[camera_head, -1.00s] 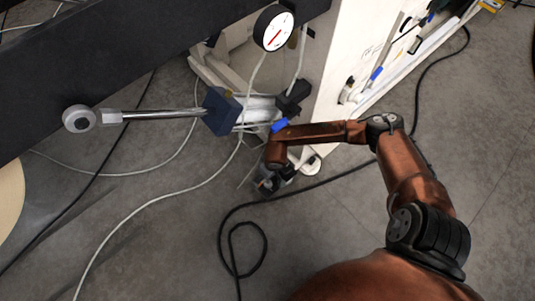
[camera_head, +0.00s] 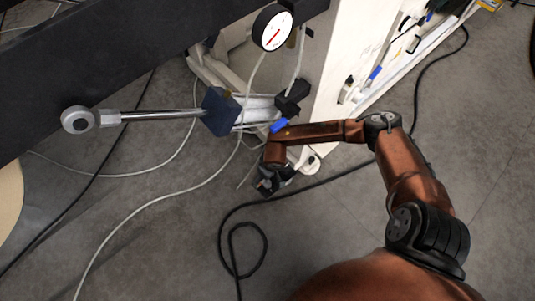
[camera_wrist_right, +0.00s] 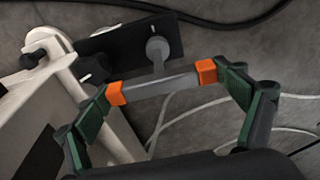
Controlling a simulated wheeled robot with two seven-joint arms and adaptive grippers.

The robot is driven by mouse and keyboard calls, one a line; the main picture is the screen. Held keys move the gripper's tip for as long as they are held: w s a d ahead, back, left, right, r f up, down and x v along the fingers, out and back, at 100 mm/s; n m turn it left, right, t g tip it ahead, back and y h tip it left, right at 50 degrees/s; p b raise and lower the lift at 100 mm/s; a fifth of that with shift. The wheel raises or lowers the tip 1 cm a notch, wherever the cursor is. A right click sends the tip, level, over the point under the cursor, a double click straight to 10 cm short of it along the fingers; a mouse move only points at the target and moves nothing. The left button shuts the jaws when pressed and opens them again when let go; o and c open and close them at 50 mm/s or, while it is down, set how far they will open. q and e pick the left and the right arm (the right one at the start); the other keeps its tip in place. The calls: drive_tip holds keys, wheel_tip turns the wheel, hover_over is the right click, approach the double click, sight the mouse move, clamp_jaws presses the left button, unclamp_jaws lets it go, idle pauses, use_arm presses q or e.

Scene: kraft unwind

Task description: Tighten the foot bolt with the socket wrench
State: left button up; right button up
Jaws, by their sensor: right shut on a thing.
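My right gripper (camera_head: 268,184) is low beside the foot of the white machine frame in the head view. In the right wrist view my right gripper (camera_wrist_right: 163,87) has its orange pads shut on the two ends of a grey bar, which I take for the socket wrench (camera_wrist_right: 160,88). A short grey stem runs from the bar to a round grey head (camera_wrist_right: 157,47) over a dark foot plate (camera_wrist_right: 125,50). I cannot tell the foot bolt apart from this head, nor whether the socket is seated. My left gripper is not in view.
The white machine panel (camera_head: 340,85) stands just behind my right gripper. A dial gauge (camera_head: 272,27) and a metal rod (camera_head: 160,114) with a dark block (camera_head: 220,112) are above and left. A black cable (camera_head: 245,240) and a pale cable (camera_head: 120,225) lie on the floor.

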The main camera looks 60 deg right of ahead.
drive_tip(key=shift+f, duration=0.2)
idle(0.6)
drive_tip(key=shift+r+m+p, duration=0.1)
drive_tip(key=shift+m+p, duration=0.35)
drive_tip(key=shift+m, duration=0.65)
drive_tip(key=shift+f, duration=0.2)
